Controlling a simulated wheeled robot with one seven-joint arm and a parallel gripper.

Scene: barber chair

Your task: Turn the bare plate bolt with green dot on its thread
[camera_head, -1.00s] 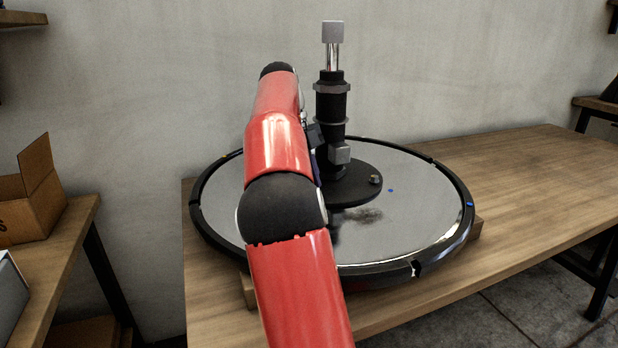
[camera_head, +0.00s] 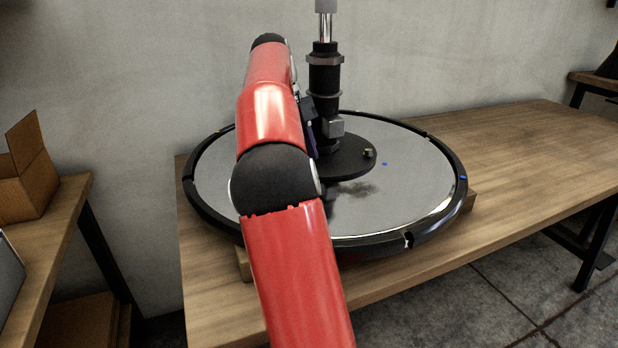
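A round black plate (camera_head: 345,167) lies at the centre of a large upturned chair base (camera_head: 420,190) on the workbench. One small bolt (camera_head: 368,153) with a yellowish-green tint shows near the plate's right edge, with no tool on it. Any other bolts are hidden behind my red arm or the column. A black column (camera_head: 324,90) with a grey block (camera_head: 334,126) low on its side stands upright on the plate. My arm reaches forward to the left of the column.
The wooden workbench (camera_head: 520,150) is clear to the right. Small blue marks (camera_head: 384,164) show on the shiny disc. An open cardboard box (camera_head: 28,180) stands on a side table (camera_head: 60,225) at the left. A grey wall is close behind the bench.

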